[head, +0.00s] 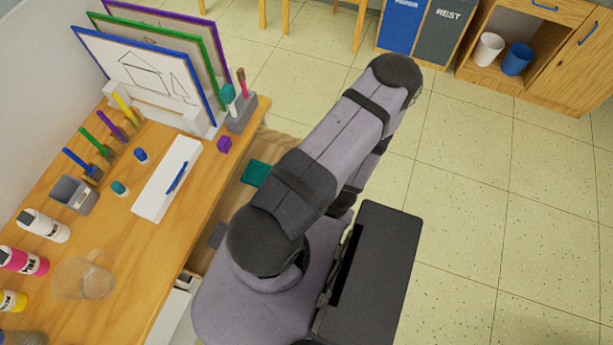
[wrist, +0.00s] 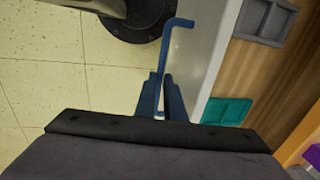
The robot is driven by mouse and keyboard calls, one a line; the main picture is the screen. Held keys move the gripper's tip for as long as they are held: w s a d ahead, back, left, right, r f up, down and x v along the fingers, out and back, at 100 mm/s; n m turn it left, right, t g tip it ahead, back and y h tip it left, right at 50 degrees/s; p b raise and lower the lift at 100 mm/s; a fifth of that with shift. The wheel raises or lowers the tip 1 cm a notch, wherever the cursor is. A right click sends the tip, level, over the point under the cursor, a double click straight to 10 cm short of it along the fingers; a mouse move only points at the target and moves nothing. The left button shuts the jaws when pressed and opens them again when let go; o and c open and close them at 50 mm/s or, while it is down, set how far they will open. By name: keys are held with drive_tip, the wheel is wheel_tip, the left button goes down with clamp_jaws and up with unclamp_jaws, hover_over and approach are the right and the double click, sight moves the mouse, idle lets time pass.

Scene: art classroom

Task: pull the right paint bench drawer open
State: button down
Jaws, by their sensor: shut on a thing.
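The right paint bench drawer stands out from the bench, with its bare wooden floor (head: 276,146) showing in the head view. In the wrist view I see its pale front (wrist: 209,62) and its wooden inside (wrist: 236,72). A blue bar handle (wrist: 166,50) is on that front. My gripper (wrist: 162,78) is shut on the handle, with one dark blue finger on each side of the bar. In the head view my arm hides the gripper, the handle and most of the drawer front.
The bench top (head: 130,215) holds brushes, paint bottles, a clear jug (head: 84,277) and framed drawings (head: 150,72). Tiled floor (head: 480,200) is free at right, before a cabinet (head: 573,85).

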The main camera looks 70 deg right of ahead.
drive_tip(key=shift+s+d, duration=0.1)
drive_tip(key=shift+s, duration=0.45)
drive_tip(key=c, duration=1.8)
unclamp_jaws()
drive_tip(key=shift+c, duration=0.2)
drive_tip(key=shift+r, duration=0.1)
wheel_tip(320, 180, up, 10)
drive_tip(key=p, duration=0.1)
drive_tip(key=shift+p, duration=0.4)
